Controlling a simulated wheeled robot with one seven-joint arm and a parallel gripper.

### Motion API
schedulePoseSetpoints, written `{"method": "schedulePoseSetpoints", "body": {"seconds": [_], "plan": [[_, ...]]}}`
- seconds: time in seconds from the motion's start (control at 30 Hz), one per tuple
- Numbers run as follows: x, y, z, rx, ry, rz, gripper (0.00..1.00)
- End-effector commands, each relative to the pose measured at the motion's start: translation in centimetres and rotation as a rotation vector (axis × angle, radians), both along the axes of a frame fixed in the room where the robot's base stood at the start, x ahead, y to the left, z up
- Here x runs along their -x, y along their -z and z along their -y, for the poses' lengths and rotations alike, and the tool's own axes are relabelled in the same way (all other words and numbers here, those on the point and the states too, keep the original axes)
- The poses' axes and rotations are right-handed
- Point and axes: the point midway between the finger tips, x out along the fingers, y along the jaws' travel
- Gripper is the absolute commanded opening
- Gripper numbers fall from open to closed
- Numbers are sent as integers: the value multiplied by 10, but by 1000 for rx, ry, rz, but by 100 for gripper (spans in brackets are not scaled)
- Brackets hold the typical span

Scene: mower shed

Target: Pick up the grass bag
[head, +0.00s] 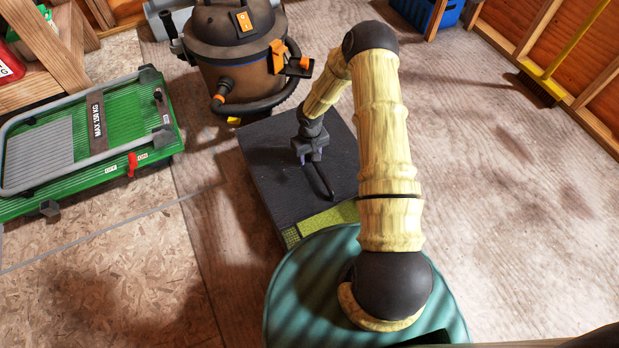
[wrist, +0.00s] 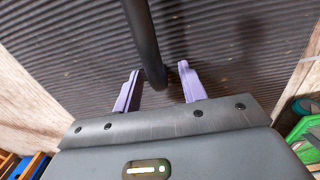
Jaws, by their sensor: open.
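The grass bag (head: 268,172) lies on the floor in the middle of the head view, with a dark ribbed top and a yellow-green front part. A black bar handle (head: 323,180) stands on its top. My gripper (head: 309,159) is above the bag's top, at the far end of the handle. In the wrist view, the purple fingers of my gripper (wrist: 158,74) are apart, with the handle (wrist: 146,42) running between them. The ribbed top (wrist: 70,55) fills the space behind. Whether a finger touches the handle I cannot tell.
A brown and black shop vacuum (head: 230,55) stands just behind the bag. A green folding platform (head: 90,140) lies at the left. A yellow broom (head: 552,70) leans at the right wall, with a blue crate (head: 428,12) at the back. The floor right of the bag is clear.

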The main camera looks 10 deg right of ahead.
Motion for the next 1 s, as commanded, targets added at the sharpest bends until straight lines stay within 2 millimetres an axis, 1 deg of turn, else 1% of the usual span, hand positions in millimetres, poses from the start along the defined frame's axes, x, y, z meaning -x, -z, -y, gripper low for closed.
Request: {"method": "schedulePoseSetpoints", "body": {"seconds": [0.47,0.5,0.67,0.7,1.0], "plan": [[0,-1,2,0,4,0,42],[0,-1,2,0,5,0,34],[0,-1,2,0,5,0,2],[0,-1,3,0,6,0,0],[0,-1,5,0,11,-1,0]]}}
